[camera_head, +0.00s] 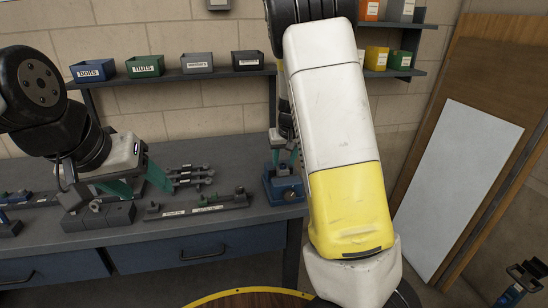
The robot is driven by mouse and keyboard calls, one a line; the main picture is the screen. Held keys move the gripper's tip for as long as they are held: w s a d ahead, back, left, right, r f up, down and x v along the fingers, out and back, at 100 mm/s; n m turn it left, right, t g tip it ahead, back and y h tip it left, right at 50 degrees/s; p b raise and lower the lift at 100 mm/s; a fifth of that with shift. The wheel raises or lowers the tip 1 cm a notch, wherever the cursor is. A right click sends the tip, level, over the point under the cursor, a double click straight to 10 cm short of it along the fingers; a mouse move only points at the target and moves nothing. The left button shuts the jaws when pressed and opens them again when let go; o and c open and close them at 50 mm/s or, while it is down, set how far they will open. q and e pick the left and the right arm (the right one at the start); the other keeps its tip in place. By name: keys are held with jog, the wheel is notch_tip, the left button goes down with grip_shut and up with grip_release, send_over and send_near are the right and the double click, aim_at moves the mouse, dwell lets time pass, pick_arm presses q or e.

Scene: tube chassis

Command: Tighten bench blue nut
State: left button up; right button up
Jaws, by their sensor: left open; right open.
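A blue block-like fixture (284,187) with a small round knob or dial on its front stands at the right part of the grey bench (238,229). I cannot make out a separate blue nut; it may be too small or hidden. My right gripper (283,160) is open above the fixture, its teal fingers pointing down on either side of the fixture's upper part. Whether they touch it is unclear. Part of it is hidden by my white and yellow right arm. My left gripper (143,186) is open and empty over the left part of the bench, near dark grey blocks (98,217).
A rail with small fittings (197,206) lies along the bench's front, with several grey rods (190,176) behind it. Labelled bins (145,66) line the wall shelf. A wooden board with a white panel (458,185) leans at the right. Bare bench top lies behind the rods.

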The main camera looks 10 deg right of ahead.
jog(key=shift+x, duration=0.75)
grip_shut()
jog(key=shift+m, duration=0.3)
jog(key=shift+a+m+h, duration=0.2)
jog(key=shift+m+h, duration=0.4)
jog(key=shift+m, duration=0.6)
jog(key=shift+m+h, duration=0.6)
jog(key=shift+m, duration=0.9)
jog(key=shift+g, duration=0.3)
